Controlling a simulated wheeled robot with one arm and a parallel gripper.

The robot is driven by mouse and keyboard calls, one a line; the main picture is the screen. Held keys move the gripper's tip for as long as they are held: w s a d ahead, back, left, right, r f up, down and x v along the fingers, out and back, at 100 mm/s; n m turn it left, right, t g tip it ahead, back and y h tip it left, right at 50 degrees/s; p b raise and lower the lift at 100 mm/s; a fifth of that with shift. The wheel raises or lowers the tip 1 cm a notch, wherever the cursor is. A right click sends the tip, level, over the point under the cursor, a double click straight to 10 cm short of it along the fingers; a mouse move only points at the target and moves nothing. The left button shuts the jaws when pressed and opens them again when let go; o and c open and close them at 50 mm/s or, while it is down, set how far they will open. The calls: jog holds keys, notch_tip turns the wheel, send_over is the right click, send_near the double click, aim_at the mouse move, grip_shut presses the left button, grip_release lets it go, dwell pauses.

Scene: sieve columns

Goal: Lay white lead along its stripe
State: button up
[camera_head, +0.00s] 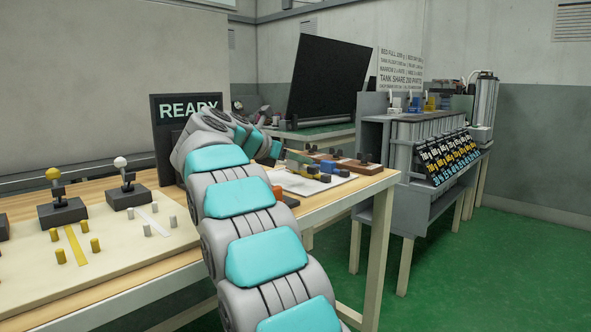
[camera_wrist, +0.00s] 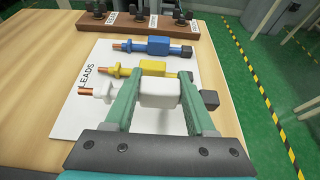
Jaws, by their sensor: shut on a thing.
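The white lead (camera_wrist: 160,93) has a white block body, a copper tip at the left and a black end at the right. My gripper (camera_wrist: 157,88) is shut on its white body, with one green finger on each side, over or on the white sheet marked LEADS (camera_wrist: 80,118); I cannot tell if it is lifted. In the head view my arm hides the gripper and the white lead. The white stripe (camera_head: 148,218) lies on the pale board (camera_head: 110,250), between small white pegs and in front of a black stand with a white knob (camera_head: 120,162).
A yellow lead (camera_wrist: 140,70) and a blue lead (camera_wrist: 150,46) lie just beyond on the sheet. A brown block with black terminals (camera_wrist: 130,21) stands behind them. A yellow stripe (camera_head: 75,245) with yellow pegs lies left of the white one. A dark READY screen (camera_head: 170,120) stands behind.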

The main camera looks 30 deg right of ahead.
aim_at(296, 182)
jog(key=shift+w+d+f, duration=0.2)
jog(key=shift+w+d, duration=0.05)
jog(key=shift+w, duration=0.4)
notch_tip(296, 182, down, 2)
jog(key=shift+s+f, duration=0.1)
jog(key=shift+f, duration=0.55)
jog(key=shift+f+b, duration=0.2)
jog(key=shift+b, duration=0.2)
jog(key=o, duration=1.3)
jog(key=shift+o, duration=0.2)
jog(key=shift+r, duration=0.1)
